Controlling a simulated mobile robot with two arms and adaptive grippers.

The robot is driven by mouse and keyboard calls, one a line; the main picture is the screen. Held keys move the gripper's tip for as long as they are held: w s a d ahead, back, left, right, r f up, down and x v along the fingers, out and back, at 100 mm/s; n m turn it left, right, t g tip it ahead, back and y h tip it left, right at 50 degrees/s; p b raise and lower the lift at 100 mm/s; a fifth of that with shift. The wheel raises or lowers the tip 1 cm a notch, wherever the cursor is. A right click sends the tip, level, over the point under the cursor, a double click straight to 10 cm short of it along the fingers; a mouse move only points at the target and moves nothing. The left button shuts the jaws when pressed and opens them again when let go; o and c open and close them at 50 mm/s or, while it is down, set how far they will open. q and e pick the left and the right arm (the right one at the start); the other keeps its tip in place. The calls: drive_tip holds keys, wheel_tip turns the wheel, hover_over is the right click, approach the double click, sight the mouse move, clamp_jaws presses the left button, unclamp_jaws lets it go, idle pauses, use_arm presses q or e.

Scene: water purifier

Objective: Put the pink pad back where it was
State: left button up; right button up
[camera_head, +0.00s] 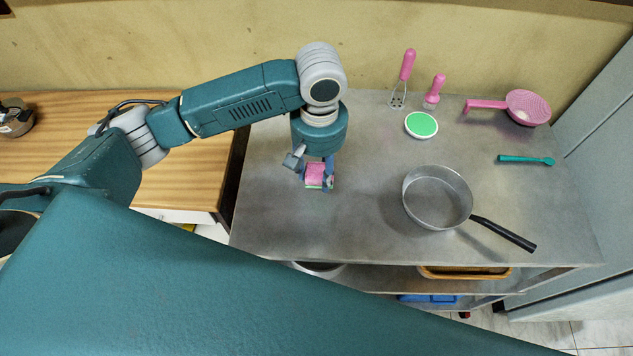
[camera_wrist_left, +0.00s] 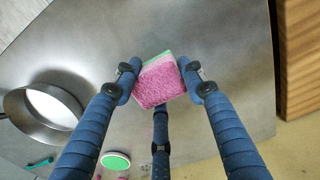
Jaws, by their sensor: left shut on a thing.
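The pink pad (camera_head: 316,172) is at the left part of the metal table, under my left arm. In the left wrist view the pad (camera_wrist_left: 160,83) has a pink face and a green edge. My left gripper (camera_head: 318,178) is shut on it, with blue fingers on both sides; they also show in the left wrist view (camera_wrist_left: 162,80). I cannot tell whether the pad touches the table. My right gripper is not in view.
The metal table (camera_head: 370,225) holds a pan (camera_head: 437,192) with a black handle, a round green-topped item (camera_head: 421,125), pink-handled utensils (camera_head: 406,66), a pink strainer (camera_head: 528,108) and a teal utensil (camera_head: 526,159). The table is clear between pad and pan.

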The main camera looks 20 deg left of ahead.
sight(318, 194)
use_arm(q)
drive_tip(key=shift+f, duration=0.95)
wheel_tip(318, 194, down, 4)
drive_tip(key=shift+f, duration=0.2)
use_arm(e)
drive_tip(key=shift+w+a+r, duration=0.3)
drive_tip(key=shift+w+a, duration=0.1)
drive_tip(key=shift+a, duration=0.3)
use_arm(q)
drive_tip(key=shift+f+p, duration=0.1)
drive_tip(key=shift+p, duration=0.25)
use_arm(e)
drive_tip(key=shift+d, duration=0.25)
use_arm(q)
drive_tip(key=o, duration=1)
